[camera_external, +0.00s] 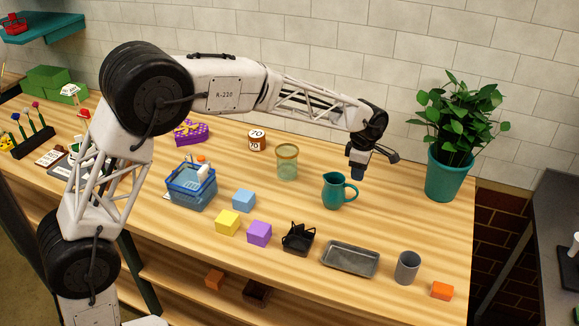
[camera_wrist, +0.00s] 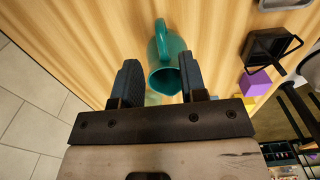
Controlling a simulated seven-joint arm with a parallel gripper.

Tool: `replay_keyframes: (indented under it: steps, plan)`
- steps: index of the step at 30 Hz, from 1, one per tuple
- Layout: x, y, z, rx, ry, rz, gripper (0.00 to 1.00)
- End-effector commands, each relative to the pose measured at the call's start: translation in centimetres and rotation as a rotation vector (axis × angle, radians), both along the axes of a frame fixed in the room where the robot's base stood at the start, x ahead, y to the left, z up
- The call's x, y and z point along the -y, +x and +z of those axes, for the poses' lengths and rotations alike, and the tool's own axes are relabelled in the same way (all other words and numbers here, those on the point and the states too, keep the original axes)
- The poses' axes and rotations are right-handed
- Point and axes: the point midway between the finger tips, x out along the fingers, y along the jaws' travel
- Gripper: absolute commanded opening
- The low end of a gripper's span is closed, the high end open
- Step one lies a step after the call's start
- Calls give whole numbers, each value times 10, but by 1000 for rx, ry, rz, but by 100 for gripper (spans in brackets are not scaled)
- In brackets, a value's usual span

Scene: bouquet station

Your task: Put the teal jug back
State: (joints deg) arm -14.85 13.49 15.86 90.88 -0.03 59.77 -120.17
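The teal jug (camera_external: 335,192) stands upright on the wooden table, its handle toward the right in the external view. My gripper (camera_external: 358,172) points down just behind and to the right of the jug, apart from its body as far as I can see. In the wrist view the jug (camera_wrist: 168,58) shows beyond and between the two spread fingers of my gripper (camera_wrist: 160,80), its mouth toward the camera and its handle pointing away. The fingers are open with nothing clamped between them. The external view does not show the finger gap clearly.
A greenish glass jar (camera_external: 287,162) stands left of the jug, and a potted plant (camera_external: 446,175) stands to the right. In front are a grey metal tray (camera_external: 350,260), a black holder (camera_external: 298,238), a grey cup (camera_external: 407,267) and coloured blocks (camera_external: 259,233). A blue basket (camera_external: 191,190) is farther left.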

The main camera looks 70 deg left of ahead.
Motion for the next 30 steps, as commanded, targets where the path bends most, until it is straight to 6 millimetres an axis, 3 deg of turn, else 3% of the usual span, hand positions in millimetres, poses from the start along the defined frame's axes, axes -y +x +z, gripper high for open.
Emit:
replay_keyframes:
  steps: [3, 10, 30]
  plan:
    - [0, 0, 17, 2, 1, 0, 39]
    - [0, 0, 35, 0, 0, 0, 39]
    - [0, 0, 38, 0, 0, 0, 39]
